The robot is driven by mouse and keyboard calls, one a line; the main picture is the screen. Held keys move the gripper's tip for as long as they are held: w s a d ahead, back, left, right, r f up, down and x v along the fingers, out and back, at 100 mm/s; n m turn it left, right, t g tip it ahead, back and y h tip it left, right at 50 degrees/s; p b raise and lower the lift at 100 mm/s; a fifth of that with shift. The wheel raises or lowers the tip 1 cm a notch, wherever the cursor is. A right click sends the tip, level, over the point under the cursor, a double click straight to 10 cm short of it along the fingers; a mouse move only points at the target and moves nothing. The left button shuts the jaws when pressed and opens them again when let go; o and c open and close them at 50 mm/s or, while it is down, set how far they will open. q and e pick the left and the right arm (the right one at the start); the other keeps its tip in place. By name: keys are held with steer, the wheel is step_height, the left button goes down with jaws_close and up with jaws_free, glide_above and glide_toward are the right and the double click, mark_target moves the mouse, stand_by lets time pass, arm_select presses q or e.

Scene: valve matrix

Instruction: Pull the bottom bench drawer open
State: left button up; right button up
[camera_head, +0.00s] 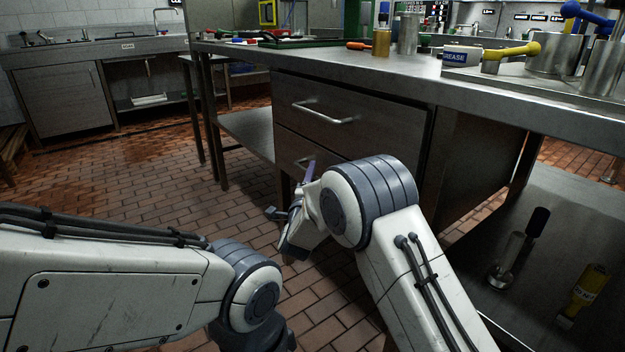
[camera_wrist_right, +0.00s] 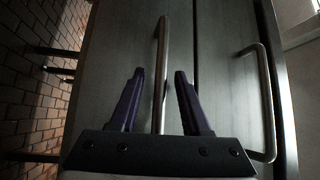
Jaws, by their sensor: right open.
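The bottom bench drawer (camera_head: 283,141) sits below the top drawer in the bench and looks shut; my right arm hides much of it. Its bar handle (camera_head: 303,161) shows partly in the head view, just above my right gripper (camera_head: 290,191). In the right wrist view, the bottom handle (camera_wrist_right: 161,62) runs between the two purple fingers of the right gripper (camera_wrist_right: 160,72). The fingers are open, with a gap on each side of the bar. My left arm comes in at lower left, but its gripper is out of view.
The top drawer (camera_head: 350,130) is shut, and its handle (camera_head: 322,113) also shows in the wrist view (camera_wrist_right: 268,100). The steel bench top (camera_head: 400,72) overhangs the drawers. Tiled floor before the drawers is clear.

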jaws_close()
stand_by(1.5)
